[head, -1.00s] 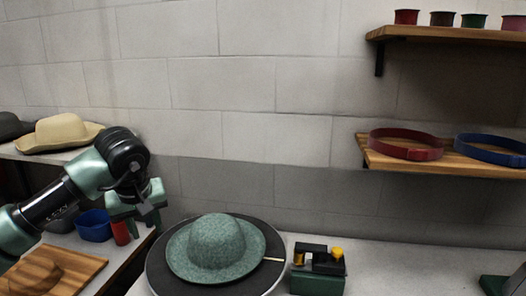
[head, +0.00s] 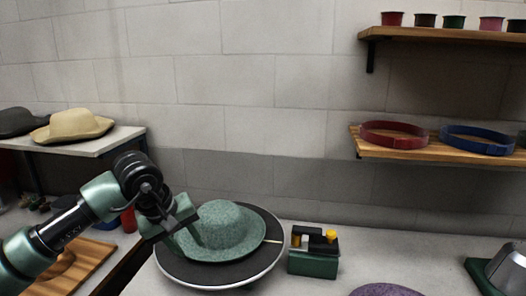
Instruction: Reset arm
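My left gripper (head: 184,237) comes in from the left, at the left edge of the green felt hat (head: 225,228). Its fingers point down over the brim. I cannot tell whether they are apart or closed, or whether they touch the brim. The hat lies brim down on a round dark turntable (head: 190,274) with a light rim. My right gripper does not show in the head view.
A green box with a yellow knob (head: 313,262) stands right of the turntable. A purple item (head: 386,290) shows at the bottom edge. A red band (head: 394,135) and a blue band (head: 477,140) lie on a wall shelf. A tan hat (head: 73,125) rests on the left shelf.

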